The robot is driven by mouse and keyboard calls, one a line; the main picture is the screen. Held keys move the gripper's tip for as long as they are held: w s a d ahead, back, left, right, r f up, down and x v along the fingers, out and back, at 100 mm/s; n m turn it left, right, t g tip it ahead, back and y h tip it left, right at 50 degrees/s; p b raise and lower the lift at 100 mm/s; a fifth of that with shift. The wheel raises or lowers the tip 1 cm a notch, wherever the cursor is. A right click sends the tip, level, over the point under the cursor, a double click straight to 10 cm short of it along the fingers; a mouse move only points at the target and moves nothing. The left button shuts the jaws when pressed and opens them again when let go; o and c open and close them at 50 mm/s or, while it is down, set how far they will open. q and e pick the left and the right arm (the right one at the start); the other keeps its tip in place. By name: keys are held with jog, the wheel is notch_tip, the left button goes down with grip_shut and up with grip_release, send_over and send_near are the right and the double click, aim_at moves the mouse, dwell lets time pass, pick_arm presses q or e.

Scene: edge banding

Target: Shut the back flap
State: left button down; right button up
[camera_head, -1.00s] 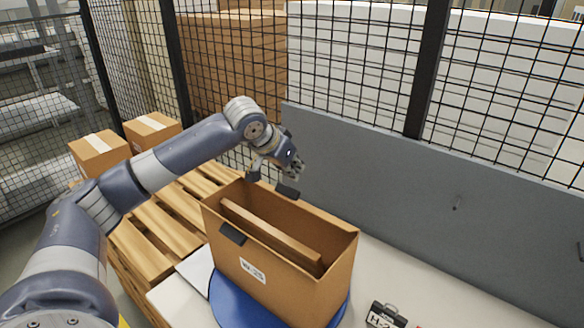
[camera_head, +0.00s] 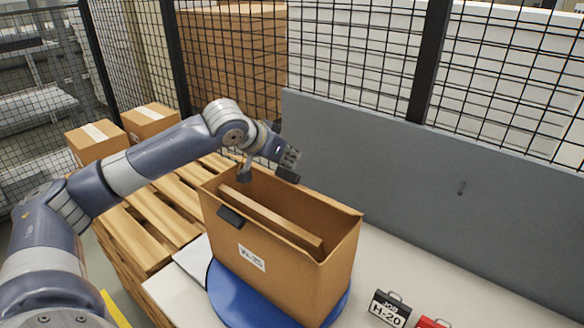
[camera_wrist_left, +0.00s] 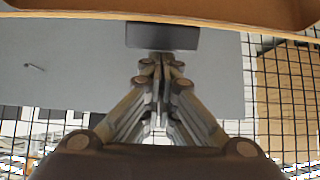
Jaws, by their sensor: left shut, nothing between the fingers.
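A brown cardboard box (camera_head: 285,268) labelled W-25 stands open on a blue round turntable (camera_head: 226,303). A dark tab (camera_head: 231,217) sits at its front rim. Another dark block (camera_head: 287,176) shows at its back rim, and in the left wrist view a dark block (camera_wrist_left: 162,36) lies against the tan rim (camera_wrist_left: 160,16). I cannot make out the back flap clearly. My left gripper (camera_head: 288,164) is over the back rim, shut and empty, its fingertips (camera_wrist_left: 160,62) close to the block. I cannot tell whether they touch. My right gripper is not in view.
A brown board (camera_head: 270,215) lies inside the box. A grey panel (camera_head: 400,175) and mesh fence stand behind. A black M-20 case (camera_head: 388,308) and a red case (camera_head: 432,322) are at the lower right. A wooden pallet (camera_head: 135,220) with cartons is at left.

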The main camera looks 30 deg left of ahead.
aim_at(283, 180)
pick_arm(q)
jog(key=shift+s+d+f+t+b, duration=0.1)
jog(key=shift+s+f+t+b, duration=0.2)
jog(key=shift+s+b, duration=0.25)
jog(key=shift+s+f+t+b, duration=0.15)
jog(key=shift+s+t+b, duration=0.2)
jog(key=shift+b, duration=0.3)
jog(key=shift+s+f, duration=0.15)
jog(key=shift+s, duration=0.5)
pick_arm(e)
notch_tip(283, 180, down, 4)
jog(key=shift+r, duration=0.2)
pick_arm(q)
jog(key=shift+w, duration=0.1)
jog(key=shift+w+r+p, duration=0.2)
jog(key=shift+w+p, duration=0.1)
jog(key=shift+p, duration=0.25)
jog(key=shift+w+p, duration=0.45)
jog(key=shift+p, duration=0.05)
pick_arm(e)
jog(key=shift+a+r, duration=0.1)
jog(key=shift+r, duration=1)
